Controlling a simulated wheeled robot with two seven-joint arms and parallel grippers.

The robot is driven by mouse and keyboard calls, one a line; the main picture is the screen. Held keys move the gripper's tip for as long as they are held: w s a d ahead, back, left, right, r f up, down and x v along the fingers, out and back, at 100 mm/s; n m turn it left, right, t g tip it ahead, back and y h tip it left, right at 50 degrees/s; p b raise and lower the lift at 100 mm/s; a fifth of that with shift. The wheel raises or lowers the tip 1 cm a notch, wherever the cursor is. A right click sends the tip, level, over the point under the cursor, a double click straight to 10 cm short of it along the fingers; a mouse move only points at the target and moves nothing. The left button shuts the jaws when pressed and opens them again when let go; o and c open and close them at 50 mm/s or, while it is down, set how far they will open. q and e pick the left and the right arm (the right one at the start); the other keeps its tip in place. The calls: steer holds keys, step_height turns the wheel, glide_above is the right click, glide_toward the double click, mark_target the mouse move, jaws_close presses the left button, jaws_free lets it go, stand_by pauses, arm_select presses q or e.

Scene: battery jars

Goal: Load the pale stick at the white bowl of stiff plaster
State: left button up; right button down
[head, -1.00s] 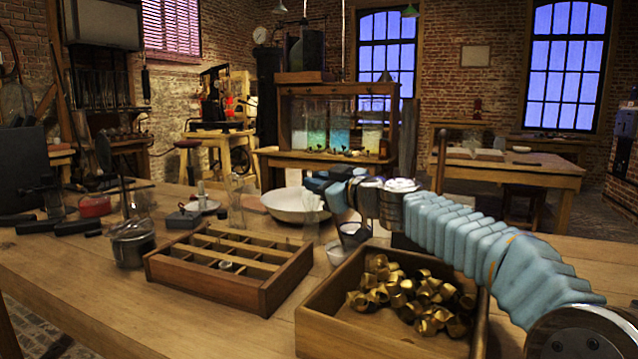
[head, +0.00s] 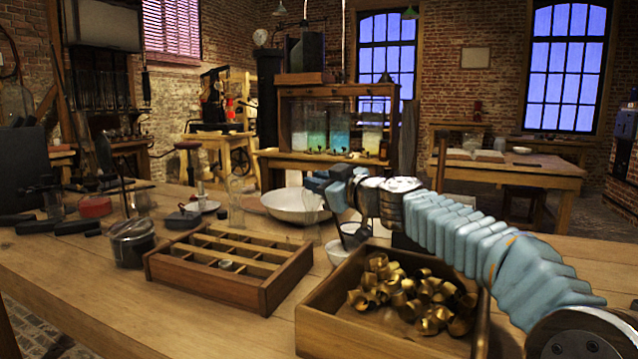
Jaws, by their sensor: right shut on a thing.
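The white bowl (head: 284,206) stands on the workbench behind the divided wooden tray. My right gripper (head: 318,186) is blue-grey and sits above the bowl's right rim, with its arm reaching in from the right. It is shut on a slim pale thing, apparently the stick, whose outline is too small and too mixed with the clear glass behind to make out. I cannot tell whether its tip touches the plaster, which is hard to tell from the bowl. My left gripper is not in view.
A divided wooden tray (head: 262,297) and a wooden box (head: 330,332) of brass caps (head: 420,295) stand in front. A lidded glass jar (head: 132,243) stands left.

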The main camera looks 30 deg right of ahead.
steer(key=shift+f, duration=0.15)
step_height(320, 180, up, 7)
steer(key=p, duration=0.5)
stand_by(0.4)
stand_by(0.5)
